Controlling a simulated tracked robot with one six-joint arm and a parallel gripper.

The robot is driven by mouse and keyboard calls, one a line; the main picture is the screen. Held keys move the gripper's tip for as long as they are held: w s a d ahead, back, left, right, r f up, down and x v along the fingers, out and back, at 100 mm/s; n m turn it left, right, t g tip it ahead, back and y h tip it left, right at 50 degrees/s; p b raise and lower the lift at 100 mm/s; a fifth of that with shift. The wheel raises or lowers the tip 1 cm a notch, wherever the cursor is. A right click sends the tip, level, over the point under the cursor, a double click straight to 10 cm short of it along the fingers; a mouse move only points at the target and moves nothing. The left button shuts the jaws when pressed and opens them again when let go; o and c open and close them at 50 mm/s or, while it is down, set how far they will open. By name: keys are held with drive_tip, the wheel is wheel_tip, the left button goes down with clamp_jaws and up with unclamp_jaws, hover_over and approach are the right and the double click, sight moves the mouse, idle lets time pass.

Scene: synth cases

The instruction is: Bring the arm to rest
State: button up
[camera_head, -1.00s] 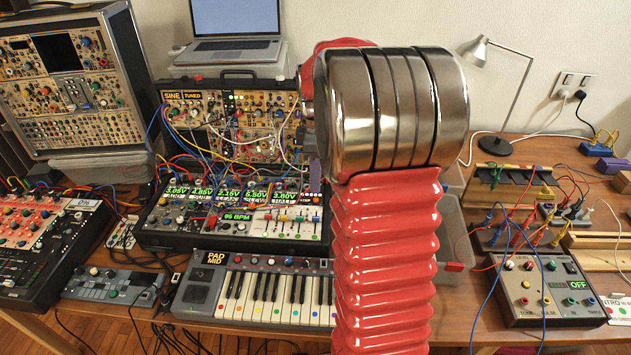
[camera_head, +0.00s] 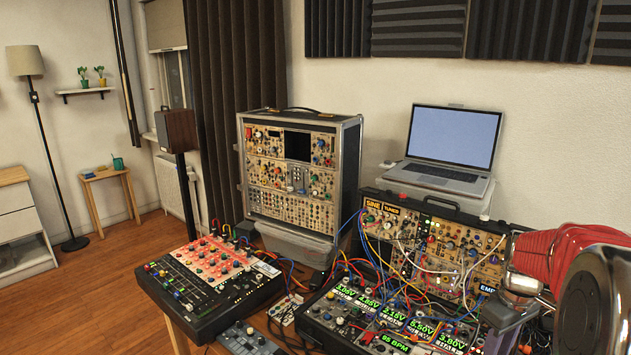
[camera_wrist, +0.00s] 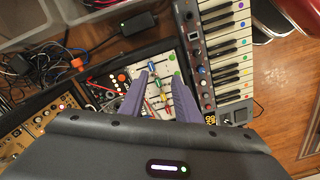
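My gripper (camera_wrist: 156,78) shows in the wrist view as two purple fingers, spread apart with no object between them. In the head view my arm, with red bellows and metal joints, fills the lower right edge. A purple part of it shows low beside the synth case (camera_head: 470,205); the fingertips are not clear there.
A laptop (camera_head: 452,140) stands behind the case. A tall modular rack (camera_head: 290,185) and a red-and-black mixer (camera_head: 208,285) stand further left. Patch cables loop over the modules. A black adapter (camera_wrist: 137,27) and loose cables lie near clear bins in the wrist view. Open floor lies left.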

drive_tip(key=s+a+r+m+t, duration=0.1)
drive_tip(key=s+a+r+t, duration=0.1)
drive_tip(key=s+a, duration=0.3)
drive_tip(key=s+a+r+m+t, duration=0.1)
drive_tip(key=s+a+r, duration=0.3)
drive_tip(key=a, duration=0.7)
drive_tip(key=s+a+r+m+t, duration=0.2)
drive_tip(key=s+a+r, duration=0.2)
drive_tip(key=s+a, duration=0.3)
drive_tip(key=shift+s+a+t, duration=0.15)
drive_tip(key=shift+a+t, duration=0.15)
drive_tip(key=shift+a, duration=0.8)
